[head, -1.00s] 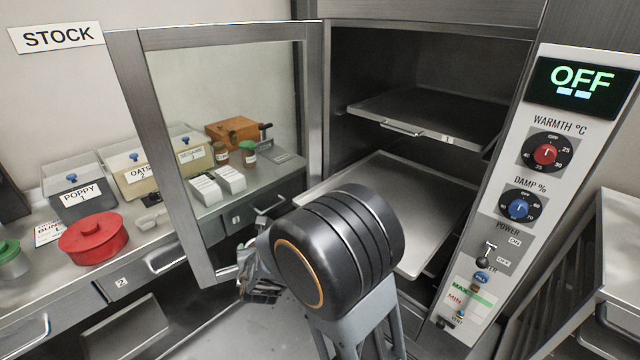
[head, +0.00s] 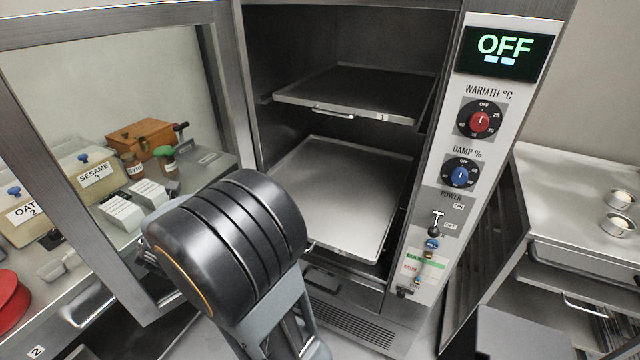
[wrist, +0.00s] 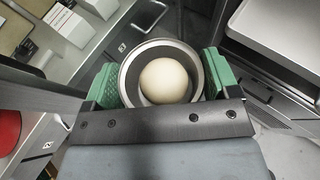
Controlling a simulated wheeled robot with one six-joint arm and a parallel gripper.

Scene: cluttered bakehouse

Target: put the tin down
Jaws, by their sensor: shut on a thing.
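In the wrist view my gripper (wrist: 159,80) is shut on a round metal tin (wrist: 160,47), with a green pad on each side of it. A pale dough ball (wrist: 165,82) sits inside the tin. The tin looks roughly level, held above the floor between the counter and the cabinet. In the head view my own arm hides the tin and most of the gripper.
The cabinet stands open, with an upper tray (head: 360,93) and a lower tray (head: 345,200), both bare. Its glass door (head: 130,130) is swung out left. The panel display (head: 503,48) reads OFF. The right worktop (head: 570,190) holds small tins (head: 618,200) and has free room.

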